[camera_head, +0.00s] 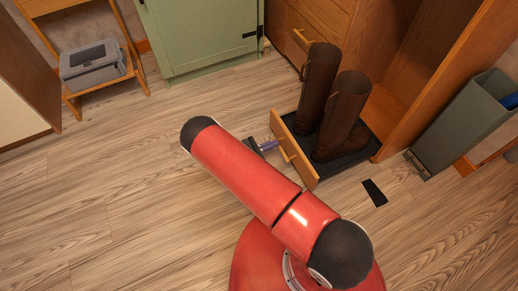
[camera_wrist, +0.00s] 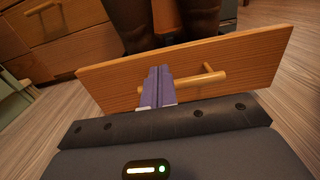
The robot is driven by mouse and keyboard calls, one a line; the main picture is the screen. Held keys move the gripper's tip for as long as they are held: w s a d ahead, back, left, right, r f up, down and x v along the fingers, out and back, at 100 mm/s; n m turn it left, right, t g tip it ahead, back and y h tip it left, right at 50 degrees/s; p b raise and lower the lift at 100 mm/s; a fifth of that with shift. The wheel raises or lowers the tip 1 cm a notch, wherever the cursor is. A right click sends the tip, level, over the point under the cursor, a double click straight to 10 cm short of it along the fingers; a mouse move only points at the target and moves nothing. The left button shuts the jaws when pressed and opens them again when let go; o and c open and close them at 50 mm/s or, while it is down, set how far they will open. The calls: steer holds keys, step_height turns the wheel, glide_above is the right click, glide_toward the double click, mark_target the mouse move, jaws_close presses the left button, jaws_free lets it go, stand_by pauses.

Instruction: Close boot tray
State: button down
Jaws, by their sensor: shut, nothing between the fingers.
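The boot tray (camera_head: 365,146) is a low pull-out drawer with a dark base and a wooden front (camera_head: 292,150), pulled out from the wooden cabinet. A pair of tall brown boots (camera_head: 341,118) stands upright in it. The front carries a bar handle (camera_head: 289,149), which also shows in the wrist view (camera_wrist: 185,86). I cannot tell whether the fingertips touch the front. My arm hides part of the floor.
A grey-green bin (camera_head: 455,125) stands right of the cabinet. A small dark mat or flat object (camera_head: 374,192) lies on the floor near the tray. A green cabinet (camera_head: 200,35) and a wooden stand with a grey box (camera_head: 93,66) are at the back left. The wooden floor at left is clear.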

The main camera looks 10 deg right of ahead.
mark_target(288, 138)
steer(key=shift+x, duration=2.05)
steer(key=shift+d, duration=0.1)
